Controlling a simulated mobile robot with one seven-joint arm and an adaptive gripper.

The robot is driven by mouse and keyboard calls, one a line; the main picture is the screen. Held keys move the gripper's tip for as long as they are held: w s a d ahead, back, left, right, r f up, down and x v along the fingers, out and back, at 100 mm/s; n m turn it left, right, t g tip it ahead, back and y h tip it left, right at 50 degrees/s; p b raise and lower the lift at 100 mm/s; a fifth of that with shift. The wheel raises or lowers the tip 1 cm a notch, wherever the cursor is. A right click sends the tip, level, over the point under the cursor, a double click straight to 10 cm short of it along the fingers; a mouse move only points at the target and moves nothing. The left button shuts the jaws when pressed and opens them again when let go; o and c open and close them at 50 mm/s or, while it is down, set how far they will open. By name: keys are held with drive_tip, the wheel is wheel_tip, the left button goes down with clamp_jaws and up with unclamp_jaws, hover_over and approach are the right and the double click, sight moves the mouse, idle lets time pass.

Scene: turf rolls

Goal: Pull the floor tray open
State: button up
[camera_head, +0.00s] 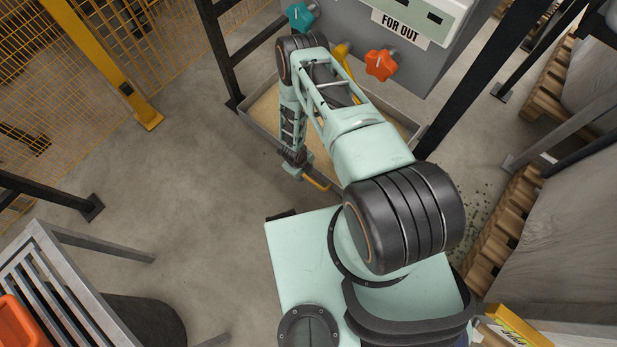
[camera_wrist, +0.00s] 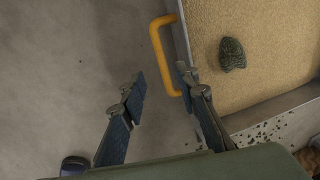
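The floor tray (camera_head: 250,128) sits on the concrete under the grey cabinet, with a thin grey rim and a sandy-coloured fill. Its yellow-orange handle (camera_head: 317,184) is on the near side, partly hidden by my arm. In the wrist view the handle (camera_wrist: 158,52) is a U-shaped bar on the outside of the tray's grey wall (camera_wrist: 182,45). My gripper (camera_wrist: 161,82) is open and empty, one fingertip on each side of the handle's bar. The right fingertip overlaps the tray wall in view; I cannot tell whether it touches. The gripper (camera_head: 296,166) is small and partly hidden in the head view.
A dark green lump (camera_wrist: 232,54) lies on the tray's fill. Dark crumbs are scattered by the tray's corner. The cabinet (camera_head: 345,42) has a teal knob (camera_head: 300,16) and an orange knob (camera_head: 380,64). Black posts flank the tray. Floor left of it is clear.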

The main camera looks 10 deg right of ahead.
sight(308, 178)
drive_tip(key=f+b, duration=0.1)
drive_tip(key=f, duration=0.2)
drive_tip(key=d+f+b, duration=0.1)
drive_tip(key=f, duration=0.2)
drive_tip(key=w+f+b, duration=0.1)
drive_tip(key=f, duration=0.2)
drive_tip(key=shift+d+f+b, duration=0.1)
drive_tip(key=shift+d+b, duration=0.15)
drive_tip(key=shift+b, duration=0.15)
clamp_jaws()
drive_tip(key=shift+w, duration=0.1)
